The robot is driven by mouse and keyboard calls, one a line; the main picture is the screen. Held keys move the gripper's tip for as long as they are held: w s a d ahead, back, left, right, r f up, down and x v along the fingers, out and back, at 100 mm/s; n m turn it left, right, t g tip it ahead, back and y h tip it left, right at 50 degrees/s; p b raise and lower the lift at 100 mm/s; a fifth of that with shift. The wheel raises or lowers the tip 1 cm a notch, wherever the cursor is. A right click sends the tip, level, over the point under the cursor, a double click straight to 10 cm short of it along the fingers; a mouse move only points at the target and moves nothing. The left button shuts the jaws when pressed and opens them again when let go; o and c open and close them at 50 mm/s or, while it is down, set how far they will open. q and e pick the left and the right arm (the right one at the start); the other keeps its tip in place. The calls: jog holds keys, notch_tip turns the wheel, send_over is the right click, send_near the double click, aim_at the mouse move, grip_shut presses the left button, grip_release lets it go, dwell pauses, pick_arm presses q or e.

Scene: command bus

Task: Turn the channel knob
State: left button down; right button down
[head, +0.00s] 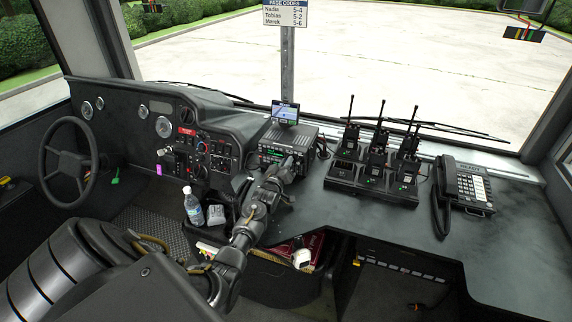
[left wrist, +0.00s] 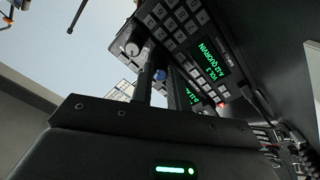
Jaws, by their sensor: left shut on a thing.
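The two-way radio (head: 287,147) is a dark box on the dash, with a lit green display on its front. In the left wrist view the radio (left wrist: 207,65) fills the upper right, tilted, with a keypad and green text. My left gripper (head: 287,165) reaches up to the radio's front and is shut on a knob there. A grey round knob (left wrist: 132,49), which I take as the channel knob, shows at the fingertips in the left wrist view, partly hidden by the dark fingers. My right gripper is not in view.
A small screen (head: 285,113) stands above the radio. Handheld radios in a charger (head: 372,178) and a desk phone (head: 474,188) stand to the right. A steering wheel (head: 69,160) is at the left. A water bottle (head: 193,208) stands left of my arm.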

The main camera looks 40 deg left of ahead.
pick_arm(q)
jog(key=c, duration=1.3)
grip_release()
jog(key=shift+c, duration=0.2)
jog(key=b+v, duration=0.1)
jog(key=v, duration=0.9)
jog(key=shift+s+d, duration=0.15)
jog(key=shift+s, duration=0.2)
jog(key=shift+d, duration=0.1)
